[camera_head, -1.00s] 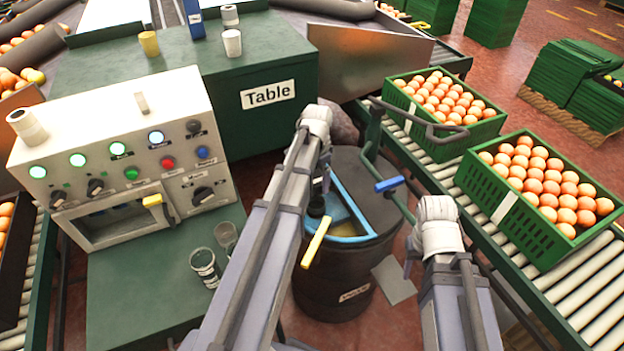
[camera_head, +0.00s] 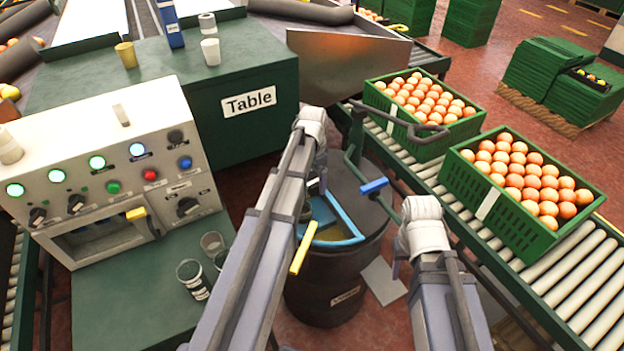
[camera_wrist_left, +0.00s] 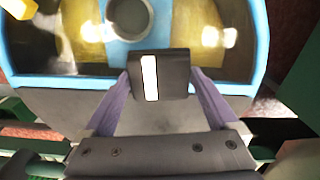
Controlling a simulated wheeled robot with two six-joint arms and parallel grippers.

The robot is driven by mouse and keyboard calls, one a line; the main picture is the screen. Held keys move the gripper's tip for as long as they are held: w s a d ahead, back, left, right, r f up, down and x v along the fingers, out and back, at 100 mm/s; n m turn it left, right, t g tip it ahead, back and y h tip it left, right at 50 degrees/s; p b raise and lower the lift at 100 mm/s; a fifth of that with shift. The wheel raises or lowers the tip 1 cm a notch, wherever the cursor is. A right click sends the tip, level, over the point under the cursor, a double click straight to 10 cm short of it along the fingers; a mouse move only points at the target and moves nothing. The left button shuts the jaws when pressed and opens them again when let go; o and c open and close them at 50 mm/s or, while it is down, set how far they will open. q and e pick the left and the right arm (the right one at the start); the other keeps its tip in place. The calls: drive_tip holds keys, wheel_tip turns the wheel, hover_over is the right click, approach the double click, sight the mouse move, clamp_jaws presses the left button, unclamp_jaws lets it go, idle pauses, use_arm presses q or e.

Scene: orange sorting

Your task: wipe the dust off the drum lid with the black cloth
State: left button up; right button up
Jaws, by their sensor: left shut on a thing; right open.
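The dark drum (camera_head: 325,300) stands on the floor in the middle of the head view, with its grey lid (camera_head: 347,183) partly hidden by my left arm. A blue-rimmed piece with a yellowish inside (camera_head: 345,241) is on the drum top. It fills the upper part of the left wrist view (camera_wrist_left: 200,83). My left gripper (camera_wrist_left: 158,85) is shut on a small black piece with a white stripe (camera_wrist_left: 172,75), apparently the black cloth, over the drum top. Whether it touches the lid I cannot tell. My right gripper (camera_head: 397,266) is open, right of the drum; its fingers are mostly hidden.
A roller conveyor (camera_head: 570,286) carries green crates of oranges (camera_head: 505,215). A control panel (camera_head: 110,165) and glasses (camera_head: 192,275) are at left. A flat grey sheet (camera_head: 384,281) lies by the drum.

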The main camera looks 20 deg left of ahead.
use_arm(q)
drive_tip(key=shift+s+a, duration=0.1)
drive_tip(key=shift+s+a+f, duration=0.1)
drive_tip(key=shift+s+a, duration=1.05)
drive_tip(key=shift+s, duration=0.3)
drive_tip(key=shift+s+a, duration=0.1)
drive_tip(key=shift+s+a, duration=1.2)
drive_tip(key=shift+s, duration=0.1)
wheel_tip(320, 180, up, 6)
drive_tip(key=p, duration=0.6)
drive_tip(key=shift+w+r, duration=0.1)
drive_tip(key=shift+r, duration=0.1)
